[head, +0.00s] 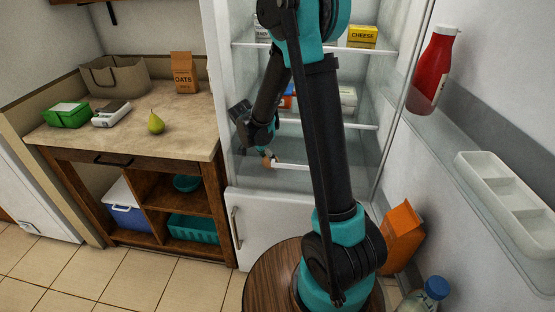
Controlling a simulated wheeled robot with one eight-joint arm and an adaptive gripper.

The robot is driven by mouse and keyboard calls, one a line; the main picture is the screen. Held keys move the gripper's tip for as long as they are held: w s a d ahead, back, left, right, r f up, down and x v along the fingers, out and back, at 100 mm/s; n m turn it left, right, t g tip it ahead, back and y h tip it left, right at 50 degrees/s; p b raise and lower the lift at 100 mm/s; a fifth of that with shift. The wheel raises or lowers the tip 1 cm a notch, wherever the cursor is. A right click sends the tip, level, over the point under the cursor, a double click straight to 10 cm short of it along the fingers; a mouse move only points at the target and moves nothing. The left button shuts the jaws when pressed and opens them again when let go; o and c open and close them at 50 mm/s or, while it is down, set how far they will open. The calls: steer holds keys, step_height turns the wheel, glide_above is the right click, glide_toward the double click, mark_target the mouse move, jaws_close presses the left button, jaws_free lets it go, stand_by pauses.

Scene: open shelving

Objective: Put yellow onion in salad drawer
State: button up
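My gripper (265,153) reaches into the lower part of the open fridge, left of my upright arm. It points down. A small orange-brown thing, seemingly the yellow onion (267,162), shows at its fingertips. At this size I cannot tell whether the fingers are shut on it. A clear compartment with a pale front edge, seemingly the salad drawer (291,166), lies below the lowest shelf, just right of and below the gripper. My arm hides part of it.
Fridge shelves above hold a yellow cheese box (362,37) and other packages. The open door at right carries a red bottle (435,68) and a white tray (505,200). A counter (185,125) at left holds a pear (155,122), an oats bag (184,73) and a basket (116,78).

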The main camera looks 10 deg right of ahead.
steer(key=shift+d+f, duration=0.1)
steer(key=shift+f, duration=0.25)
steer(key=d, duration=0.1)
steer(key=w+d, duration=0.2)
steer(key=shift+d+f, duration=0.25)
steer(key=shift+f, duration=0.1)
steer(key=shift+s+f, duration=0.1)
steer(key=shift+f, duration=0.1)
steer(key=shift+f, duration=0.15)
steer(key=o, duration=1.2)
steer(key=v, duration=1.2)
